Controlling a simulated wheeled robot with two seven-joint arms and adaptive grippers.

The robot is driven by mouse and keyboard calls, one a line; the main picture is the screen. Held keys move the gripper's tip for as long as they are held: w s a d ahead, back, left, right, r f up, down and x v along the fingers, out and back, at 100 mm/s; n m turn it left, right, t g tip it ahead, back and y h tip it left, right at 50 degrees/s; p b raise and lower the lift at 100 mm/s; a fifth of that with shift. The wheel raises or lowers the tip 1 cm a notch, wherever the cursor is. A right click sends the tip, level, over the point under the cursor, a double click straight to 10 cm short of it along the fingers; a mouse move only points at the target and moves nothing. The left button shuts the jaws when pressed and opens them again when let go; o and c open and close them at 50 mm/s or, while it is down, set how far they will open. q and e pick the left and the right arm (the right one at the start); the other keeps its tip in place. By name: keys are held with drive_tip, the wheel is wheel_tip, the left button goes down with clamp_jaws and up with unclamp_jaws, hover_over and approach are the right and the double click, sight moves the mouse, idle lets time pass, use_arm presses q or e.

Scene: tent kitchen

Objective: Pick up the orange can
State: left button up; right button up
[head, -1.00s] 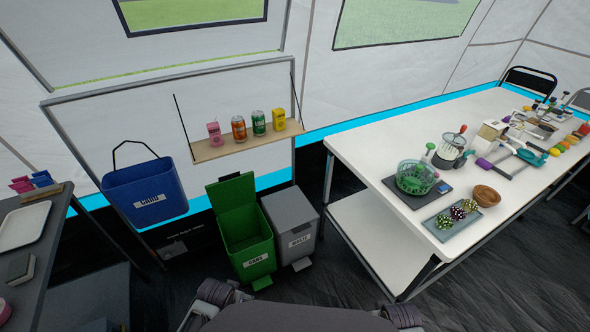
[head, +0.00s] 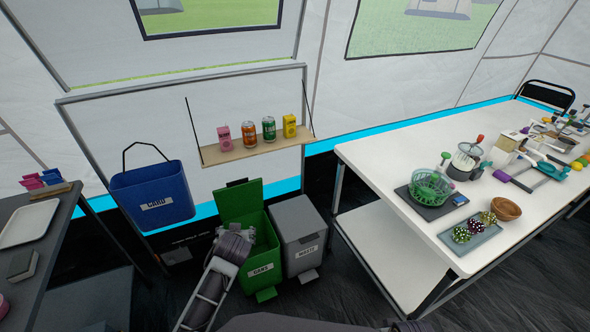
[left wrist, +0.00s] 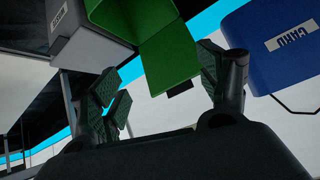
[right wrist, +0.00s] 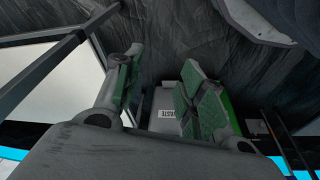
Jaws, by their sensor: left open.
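The orange can (head: 249,135) stands upright on the wall shelf (head: 255,152), between a pink carton (head: 224,138) and a green can (head: 269,129). My left gripper (head: 246,240) is in front of the green bin, well below the shelf and apart from the can. In the left wrist view its fingers (left wrist: 163,88) are spread with nothing between them; the can does not show there. My right gripper shows in the right wrist view (right wrist: 160,88), with its fingers apart and empty, low over the dark floor.
A yellow carton (head: 289,125) ends the shelf row. Below stand the open green bin (head: 264,275) and a grey waste bin (head: 300,235). A blue card bin (head: 152,194) hangs at left. A white table (head: 385,165) with utensils is at right, a dark table (head: 50,240) at left.

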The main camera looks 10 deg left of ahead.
use_arm(q)
drive_tip(key=w+r+n+t+y, duration=0.1)
drive_tip(key=w+r+t, duration=0.3)
drive_tip(key=w+r, duration=0.5)
drive_tip(key=w+r+n+t+y, duration=0.1)
drive_tip(key=w+r+t, duration=0.3)
drive_tip(key=w+r, duration=0.6)
drive_tip(key=w+y, duration=0.1)
drive_tip(key=w, duration=0.4)
drive_tip(key=shift+d+r, duration=0.15)
use_arm(e)
drive_tip(key=s+f, duration=0.4)
drive_tip(key=f, duration=1.2)
drive_tip(key=shift+s+a+f+g, duration=0.15)
drive_tip(key=shift+a+g, duration=0.2)
drive_tip(key=shift+g, duration=0.05)
drive_tip(key=shift+f, duration=0.1)
